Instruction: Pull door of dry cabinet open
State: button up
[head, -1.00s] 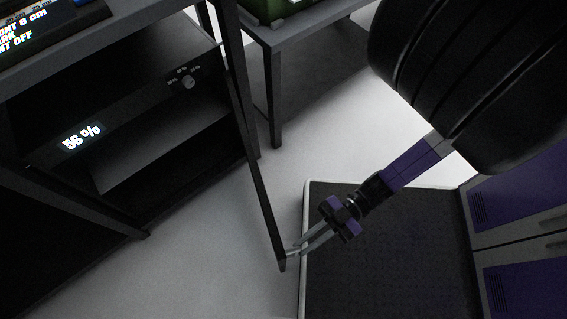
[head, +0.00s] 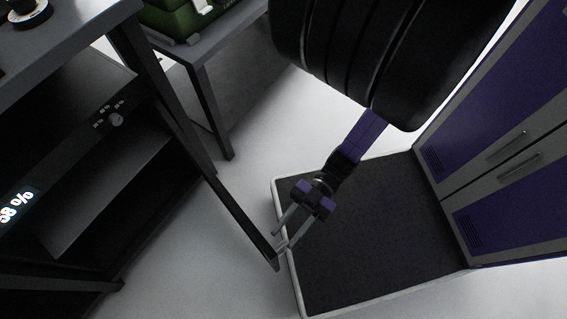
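The dry cabinet (head: 75,135) is at the left, dark, with a lit percent display and a knob on its front strip. Its door (head: 222,194) stands swung out from the cabinet, seen nearly edge-on as a thin dark panel. A small light handle (head: 281,246) is at the door's free end. My gripper (head: 282,241) is at that end, its two fingers spread apart. The fingertips are close to the handle; I cannot tell whether they touch it. Nothing shows gripped between them.
A black mat-like platform with a white rim (head: 279,215) lies right of the door end. Purple and grey lockers (head: 505,160) stand at the right. A grey table (head: 207,45) with a green case (head: 185,20) is at the back. Pale floor is free between.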

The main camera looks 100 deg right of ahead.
jog(key=v, duration=0.7)
jog(key=shift+s+d, duration=0.25)
jog(key=shift+s, duration=0.1)
dwell(0.5)
